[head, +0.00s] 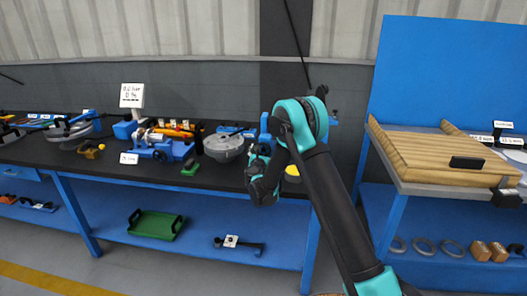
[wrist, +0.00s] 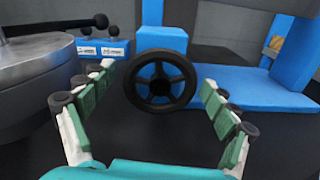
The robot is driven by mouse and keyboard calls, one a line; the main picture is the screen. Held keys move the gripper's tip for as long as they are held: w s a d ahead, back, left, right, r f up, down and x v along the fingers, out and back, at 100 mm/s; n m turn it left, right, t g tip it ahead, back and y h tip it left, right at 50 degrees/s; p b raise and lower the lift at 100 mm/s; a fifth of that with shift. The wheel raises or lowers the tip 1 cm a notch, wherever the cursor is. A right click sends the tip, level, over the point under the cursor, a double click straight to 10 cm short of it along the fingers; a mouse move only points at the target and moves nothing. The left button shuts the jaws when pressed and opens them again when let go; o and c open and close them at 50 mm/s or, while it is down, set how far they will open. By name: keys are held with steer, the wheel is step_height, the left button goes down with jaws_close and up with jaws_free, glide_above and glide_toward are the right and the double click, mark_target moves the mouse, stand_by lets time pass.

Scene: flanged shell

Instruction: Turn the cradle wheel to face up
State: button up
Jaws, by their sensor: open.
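The cradle wheel (wrist: 160,82) is a black spoked handwheel in the middle of the wrist view. Its face is turned toward the wrist camera. It sits in front of a blue cradle (wrist: 163,38) with upright blocks. My gripper (wrist: 158,78) is open, with green-padded fingers on the wheel's left and right; I see gaps on both sides and no clear contact. In the head view my gripper (head: 262,180) is at the bench's front edge, and my arm hides the wheel. A round silver shell (head: 224,146) lies to the left; its side also shows in the wrist view (wrist: 40,85).
A black lever (wrist: 60,27) reaches over the shell toward the cradle. Two small labelled blue blocks (wrist: 101,48) stand behind. The dark bench (head: 110,165) holds a blue vise (head: 163,149) and tools further left.

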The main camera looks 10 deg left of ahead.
steer(key=c, duration=1.2)
steer(key=shift+o, duration=0.2)
steer(key=shift+n, duration=0.3)
steer(key=n, duration=1.7)
steer(key=shift+a, duration=0.1)
steer(key=n, duration=0.5)
steer(key=shift+f+n, duration=0.1)
steer(key=shift+n, duration=0.2)
